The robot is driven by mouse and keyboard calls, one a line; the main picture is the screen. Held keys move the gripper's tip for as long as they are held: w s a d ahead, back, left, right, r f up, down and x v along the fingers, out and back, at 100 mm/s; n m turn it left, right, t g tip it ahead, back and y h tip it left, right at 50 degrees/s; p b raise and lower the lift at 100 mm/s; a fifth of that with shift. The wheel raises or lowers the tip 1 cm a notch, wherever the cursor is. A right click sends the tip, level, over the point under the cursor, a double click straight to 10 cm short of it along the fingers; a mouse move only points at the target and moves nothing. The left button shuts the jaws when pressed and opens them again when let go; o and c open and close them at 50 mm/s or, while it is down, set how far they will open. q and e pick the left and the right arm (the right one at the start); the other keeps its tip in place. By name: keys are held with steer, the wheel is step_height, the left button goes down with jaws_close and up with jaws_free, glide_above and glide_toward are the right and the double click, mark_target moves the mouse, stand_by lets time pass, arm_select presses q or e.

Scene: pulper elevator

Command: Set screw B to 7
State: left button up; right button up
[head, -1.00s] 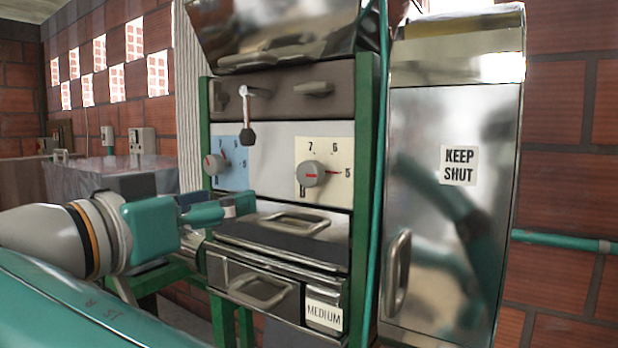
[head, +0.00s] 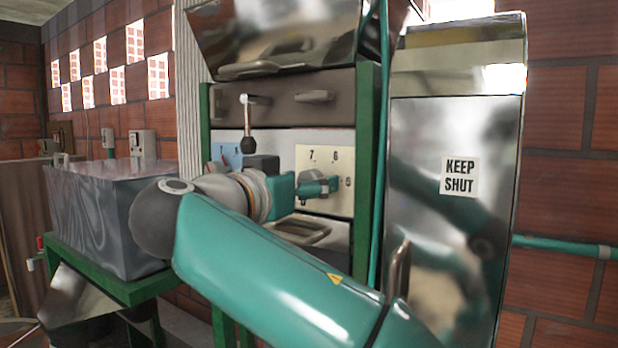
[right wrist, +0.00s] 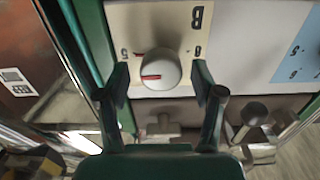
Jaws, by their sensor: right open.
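Screw B is a round grey-white knob with a red pointer mark on a cream dial plate (head: 325,160) in the middle of the machine. In the right wrist view the plate appears upside down, and the red mark on the knob (right wrist: 158,68) points left, toward the side digit that looks like 5. My right gripper (right wrist: 160,85) is open, with one finger on each side of the knob and visible gaps. In the head view my right gripper (head: 318,187) covers most of the knob. My left gripper is out of view.
A blue dial plate (head: 227,153) is mostly hidden behind my arm. A black-ended lever (head: 249,125) hangs above. A drawer handle (head: 303,230) is below the dial. A metal door marked KEEP SHUT (head: 455,230) stands on the right, with a green post between.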

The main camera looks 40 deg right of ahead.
steer(key=shift+x, duration=0.8)
steer(key=shift+c, duration=0.2)
